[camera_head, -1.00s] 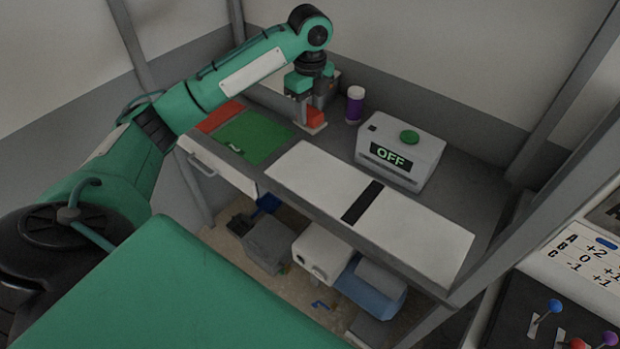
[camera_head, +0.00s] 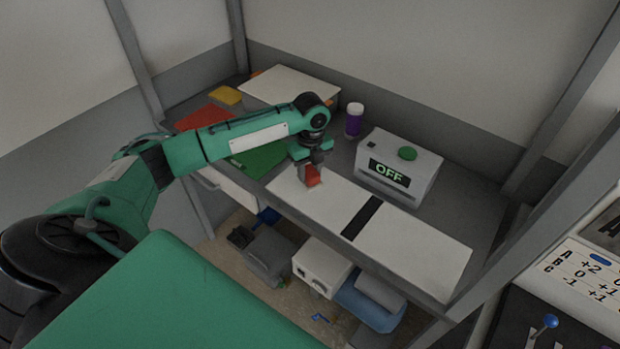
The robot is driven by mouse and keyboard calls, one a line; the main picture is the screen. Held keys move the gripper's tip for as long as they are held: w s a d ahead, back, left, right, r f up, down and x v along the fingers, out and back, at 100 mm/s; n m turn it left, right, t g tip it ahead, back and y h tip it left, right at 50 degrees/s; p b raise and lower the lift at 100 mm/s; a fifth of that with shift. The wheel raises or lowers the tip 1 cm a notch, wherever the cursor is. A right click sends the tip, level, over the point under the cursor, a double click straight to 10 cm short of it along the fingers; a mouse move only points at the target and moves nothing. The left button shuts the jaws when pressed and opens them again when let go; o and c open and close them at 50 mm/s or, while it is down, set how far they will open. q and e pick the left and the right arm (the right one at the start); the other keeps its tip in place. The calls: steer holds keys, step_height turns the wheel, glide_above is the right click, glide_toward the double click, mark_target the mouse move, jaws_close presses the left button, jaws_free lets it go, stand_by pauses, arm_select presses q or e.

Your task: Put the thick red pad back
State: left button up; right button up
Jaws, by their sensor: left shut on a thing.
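My left gripper (camera_head: 311,168) points down over the left end of the white board and is shut on a small red block, which looks like the thick red pad (camera_head: 313,176). The pad is at or just above the board surface; I cannot tell whether it touches. The white board (camera_head: 410,236) has a black stripe across it. A flat red mat (camera_head: 203,118) and a green mat (camera_head: 262,160) lie to the left, partly behind my arm. My right gripper is not in view.
A white-topped box (camera_head: 290,86) and a yellow block (camera_head: 226,95) are at the back left. Bins stand below.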

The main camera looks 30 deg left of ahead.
mark_target(311, 170)
arm_select(q)
step_height(311, 170, down, 4)
steer(key=shift+f+p, duration=0.25)
steer(key=shift+p, duration=0.3)
steer(key=shift+f, duration=0.3)
steer(key=o, duration=1)
steer(key=shift+f, duration=0.1)
steer(key=shift+o, duration=0.2)
steer(key=shift+r, duration=0.35)
step_height(311, 170, up, 10)
steer(key=b, duration=0.2)
steer(key=shift+w+r+b, duration=0.15)
steer(key=shift+r+b, duration=0.1)
steer(key=shift+b, duration=0.15)
steer(key=shift+r, duration=0.55)
